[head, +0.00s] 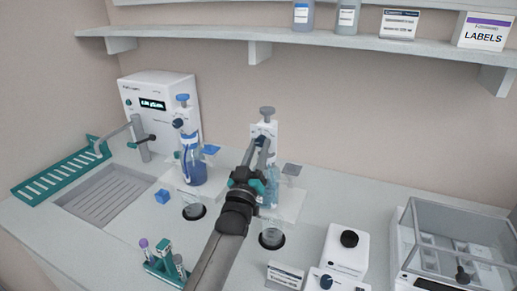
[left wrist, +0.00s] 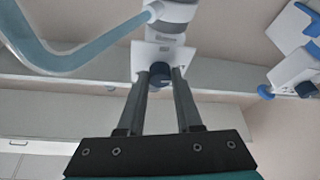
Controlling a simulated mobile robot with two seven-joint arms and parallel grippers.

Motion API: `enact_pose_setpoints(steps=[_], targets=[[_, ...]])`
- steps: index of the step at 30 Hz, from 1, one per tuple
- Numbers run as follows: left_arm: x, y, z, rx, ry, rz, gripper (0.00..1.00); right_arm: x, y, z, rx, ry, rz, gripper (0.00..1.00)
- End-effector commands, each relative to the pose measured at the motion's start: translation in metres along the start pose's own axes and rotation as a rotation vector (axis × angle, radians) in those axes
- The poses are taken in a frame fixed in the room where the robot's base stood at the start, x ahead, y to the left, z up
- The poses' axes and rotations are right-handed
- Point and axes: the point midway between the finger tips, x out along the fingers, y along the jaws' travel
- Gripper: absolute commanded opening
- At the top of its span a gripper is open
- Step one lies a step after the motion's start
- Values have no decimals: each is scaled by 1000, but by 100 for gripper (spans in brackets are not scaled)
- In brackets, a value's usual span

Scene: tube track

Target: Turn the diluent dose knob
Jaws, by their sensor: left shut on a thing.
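The dispenser with a grey top (head: 267,111) stands at the back of the bench on a bottle of pale blue liquid (head: 272,185). Its dark blue dose knob (left wrist: 160,73) is on the front of the white body (left wrist: 155,52). My left gripper (head: 262,145) reaches up to this knob. In the left wrist view its two fingers (left wrist: 161,78) are on either side of the knob and shut on it. I cannot read a label that says diluent. My right gripper is in neither view.
A second dispenser with a blue top (head: 183,100) stands to the left on a dark blue bottle (head: 193,165). A tube rack (head: 165,265), a white device (head: 345,250) and a clear-lidded box (head: 455,240) occupy the front. A shelf (head: 230,33) runs above.

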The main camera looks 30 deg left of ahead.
Motion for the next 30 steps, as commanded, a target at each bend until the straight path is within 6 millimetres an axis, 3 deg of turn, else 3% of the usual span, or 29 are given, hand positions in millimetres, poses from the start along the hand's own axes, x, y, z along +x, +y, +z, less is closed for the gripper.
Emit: enact_pose_setpoints(steps=[5, 20, 30], targets=[[0, 0, 0, 0, 0, 0, 0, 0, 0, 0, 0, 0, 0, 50], [0, -1, 0, 38, -1, 15, 0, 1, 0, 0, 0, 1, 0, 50], [0, -4, 0, 248, -1, 102, 0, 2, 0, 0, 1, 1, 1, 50]])
